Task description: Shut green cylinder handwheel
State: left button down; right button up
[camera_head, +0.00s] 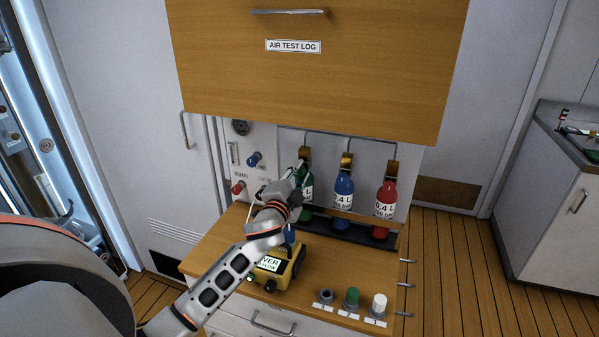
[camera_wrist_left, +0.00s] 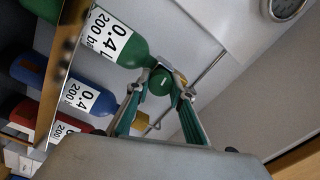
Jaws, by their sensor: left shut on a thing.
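The green cylinder (camera_head: 308,193) stands leftmost of three small cylinders in a rack, partly hidden behind my left gripper (camera_head: 297,173). In the left wrist view the green cylinder (camera_wrist_left: 118,45) lies sideways with a white 0.4 L label. Its round green handwheel (camera_wrist_left: 161,81) sits at the neck, between the fingertips of my left gripper (camera_wrist_left: 160,90). The fingers are closed on the handwheel from both sides. A brass valve part shows just below the wheel in that view. My right gripper is not in view.
A blue cylinder (camera_head: 344,189) and a red cylinder (camera_head: 385,203) stand to the right. A wooden cabinet (camera_head: 310,80) overhangs them. A yellow device (camera_head: 280,268) sits on the wooden counter (camera_head: 340,270) under my arm.

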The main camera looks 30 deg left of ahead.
pick_arm(q)
jog(key=m, duration=1)
jog(key=shift+f+m+h, duration=0.1)
jog(key=shift+m+h, duration=0.2)
jog(key=m, duration=0.4)
jog(key=shift+a+m, duration=0.1)
jog(key=shift+m, duration=0.3)
jog(key=m, duration=0.4)
jog(key=shift+m+h, duration=0.4)
jog(key=shift+m, duration=0.3)
jog(key=c, duration=1.8)
grip_release()
jog(key=shift+o, duration=0.2)
jog(key=shift+s+f, duration=0.1)
jog(key=shift+s, duration=0.05)
